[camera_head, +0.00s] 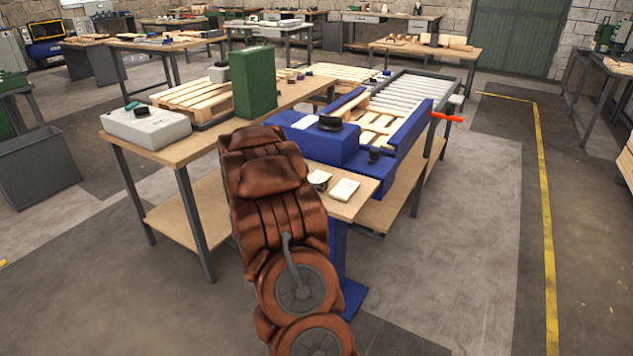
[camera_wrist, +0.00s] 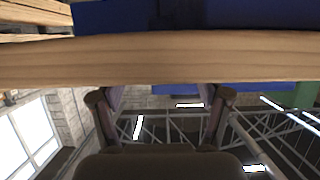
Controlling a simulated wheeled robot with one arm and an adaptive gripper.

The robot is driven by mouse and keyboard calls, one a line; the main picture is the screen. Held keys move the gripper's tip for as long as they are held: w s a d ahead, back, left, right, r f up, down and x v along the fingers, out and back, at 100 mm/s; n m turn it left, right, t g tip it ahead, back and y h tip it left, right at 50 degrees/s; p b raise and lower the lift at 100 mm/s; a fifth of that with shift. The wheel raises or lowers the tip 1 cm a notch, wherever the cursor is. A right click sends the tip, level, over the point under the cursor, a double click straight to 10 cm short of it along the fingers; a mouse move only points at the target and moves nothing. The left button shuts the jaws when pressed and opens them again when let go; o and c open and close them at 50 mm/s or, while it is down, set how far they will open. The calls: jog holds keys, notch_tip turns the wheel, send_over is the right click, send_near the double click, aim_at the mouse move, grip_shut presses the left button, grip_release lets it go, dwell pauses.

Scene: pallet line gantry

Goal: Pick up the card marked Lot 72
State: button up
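No lettering is readable, so I cannot tell which card is marked Lot 72. Two small white pieces, possibly cards or small devices, lie on the small wooden table (camera_head: 352,209) in front of the blue machine: one nearer the front (camera_head: 343,190) and one partly beside my arm (camera_head: 318,178). My gripper (camera_wrist: 160,98) shows in the wrist view with its two fingers spread apart and nothing seen between them. A wooden edge (camera_wrist: 160,57) crosses just beyond the fingertips; contact cannot be told. In the head view my gripper is hidden behind my arm.
The blue machine (camera_head: 330,147) with a roller conveyor (camera_head: 416,93) stands behind the small table. A long bench (camera_head: 178,153) at left carries a grey box (camera_head: 148,127), a green box (camera_head: 253,82) and a pallet (camera_head: 192,98). Floor at right is clear.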

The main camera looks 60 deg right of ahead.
jog(key=c, duration=0.8)
